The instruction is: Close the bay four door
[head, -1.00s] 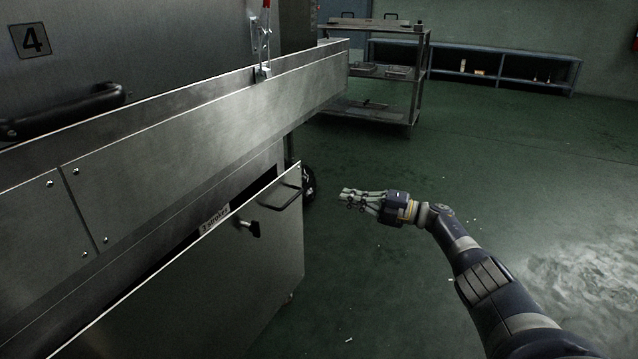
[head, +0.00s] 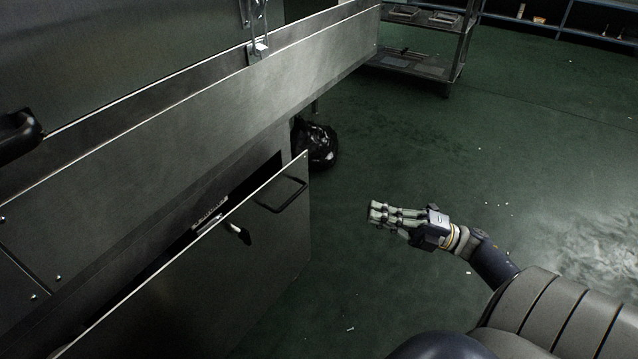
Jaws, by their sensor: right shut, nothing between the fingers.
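The bay door that shows is a grey metal panel (head: 235,270) below the steel ledge. It stands ajar at its top edge, with a dark gap behind it. It has a dark bar handle (head: 283,196) near its right end and a small black latch knob (head: 239,234). My right gripper (head: 374,214) is shut and empty, in the air to the right of the panel's right edge and apart from it. The number 4 plate seen earlier is out of view now.
The steel ledge (head: 190,130) runs above the panel, with an upright clamp (head: 259,45) on it. A black bag (head: 318,145) lies on the floor behind the panel's end. A metal rack cart (head: 430,62) stands at the back. The green floor at right is mostly clear.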

